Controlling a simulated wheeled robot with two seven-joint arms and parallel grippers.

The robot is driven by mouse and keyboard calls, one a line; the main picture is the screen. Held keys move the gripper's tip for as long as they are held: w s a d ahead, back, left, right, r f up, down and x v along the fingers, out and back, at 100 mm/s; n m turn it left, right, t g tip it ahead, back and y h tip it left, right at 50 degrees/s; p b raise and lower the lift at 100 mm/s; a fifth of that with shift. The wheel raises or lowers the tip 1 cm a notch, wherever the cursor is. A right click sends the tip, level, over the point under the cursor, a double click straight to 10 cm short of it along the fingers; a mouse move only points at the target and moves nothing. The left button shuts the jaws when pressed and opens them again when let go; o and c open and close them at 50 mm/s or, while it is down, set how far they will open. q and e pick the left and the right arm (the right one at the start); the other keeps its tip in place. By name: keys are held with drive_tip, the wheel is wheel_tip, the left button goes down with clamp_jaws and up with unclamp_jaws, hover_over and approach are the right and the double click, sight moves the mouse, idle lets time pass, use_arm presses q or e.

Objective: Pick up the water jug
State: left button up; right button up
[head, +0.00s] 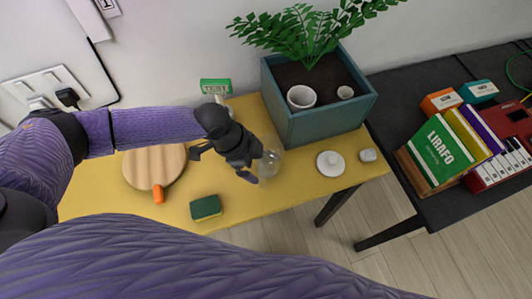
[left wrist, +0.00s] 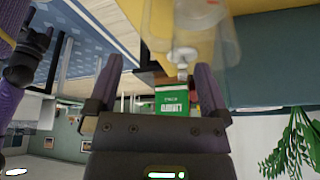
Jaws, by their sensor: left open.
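The water jug (head: 270,160) is clear and see-through. It stands on the yellow table just right of my left gripper (head: 253,165), partly covered by it in the head view. In the left wrist view the jug (left wrist: 190,30) fills the top middle, ahead of the fingertips. My left gripper (left wrist: 160,68) is open, with nothing between its fingers. What seems to be my right gripper (left wrist: 35,60) shows dark at the left edge of the left wrist view; its jaws are unclear there.
A teal planter (head: 320,112) with a fern stands behind and right of the jug. A white lidded dish (head: 331,163) is to its right. A green sponge (head: 206,208), a round board (head: 154,168) and a green TEST sign (head: 215,86) are nearby. Books (head: 441,150) lie on a dark table.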

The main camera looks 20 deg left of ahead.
sight(263, 174)
use_arm(q)
drive_tip(key=x, duration=0.2)
drive_tip(key=b+x, duration=0.1)
drive_tip(key=x, duration=0.1)
drive_tip(key=b+x, duration=0.1)
drive_tip(key=x, duration=0.1)
drive_tip(key=shift+s+a+f, duration=0.15)
drive_tip(key=shift+a+f, duration=0.05)
drive_tip(key=shift+f, duration=0.35)
clamp_jaws()
